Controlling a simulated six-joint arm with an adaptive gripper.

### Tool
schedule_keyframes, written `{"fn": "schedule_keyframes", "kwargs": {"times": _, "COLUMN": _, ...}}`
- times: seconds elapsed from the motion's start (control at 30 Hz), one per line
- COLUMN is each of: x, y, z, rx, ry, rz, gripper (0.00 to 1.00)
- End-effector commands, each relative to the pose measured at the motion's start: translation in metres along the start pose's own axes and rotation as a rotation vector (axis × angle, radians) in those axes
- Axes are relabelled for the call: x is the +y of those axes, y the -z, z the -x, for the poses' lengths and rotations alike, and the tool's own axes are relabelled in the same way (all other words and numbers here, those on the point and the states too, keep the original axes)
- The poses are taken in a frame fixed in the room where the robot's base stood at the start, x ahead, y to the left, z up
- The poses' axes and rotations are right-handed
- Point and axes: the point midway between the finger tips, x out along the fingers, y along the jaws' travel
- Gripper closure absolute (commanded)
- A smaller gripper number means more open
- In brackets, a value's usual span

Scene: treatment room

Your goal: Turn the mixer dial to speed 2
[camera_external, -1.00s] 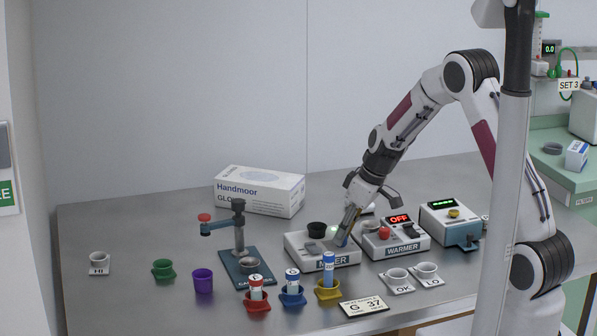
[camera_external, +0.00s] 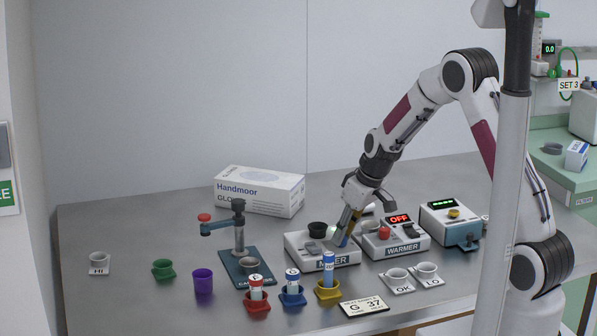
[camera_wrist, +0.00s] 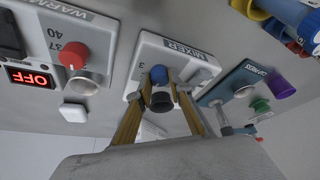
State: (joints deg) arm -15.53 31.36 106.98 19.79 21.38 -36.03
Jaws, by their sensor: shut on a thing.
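The mixer (camera_external: 295,250) is a pale box with a MIXER label, between the capper stand and the warmer. It also shows in the wrist view (camera_wrist: 140,52). Its blue dial (camera_wrist: 159,74) sits between my fingertips in the wrist view. My gripper (camera_external: 343,238) points down at the mixer's right part, and its fingers (camera_wrist: 160,86) are closed around the dial. A black cup (camera_external: 317,229) stands on the mixer's back part. A "3" shows beside the dial in the wrist view; the dial's pointer and the other marks cannot be made out.
The warmer (camera_external: 398,250), with a red knob and an OFF display, stands just right. The capper stand (camera_external: 238,262) is left. Several coloured cups, some with tubes, are in front, beside a sample card (camera_external: 364,306). A glove box (camera_external: 259,190) stands behind.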

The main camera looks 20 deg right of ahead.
Motion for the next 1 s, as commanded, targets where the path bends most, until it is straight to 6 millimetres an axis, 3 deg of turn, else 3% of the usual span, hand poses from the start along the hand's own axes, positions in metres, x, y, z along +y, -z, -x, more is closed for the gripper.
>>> {"fn": "schedule_keyframes", "kwargs": {"times": 1.0, "x": -0.0021, "y": -0.0001, "z": -0.0004, "rx": -0.001, "ry": -0.131, "rz": -0.315, "gripper": 1.00}}
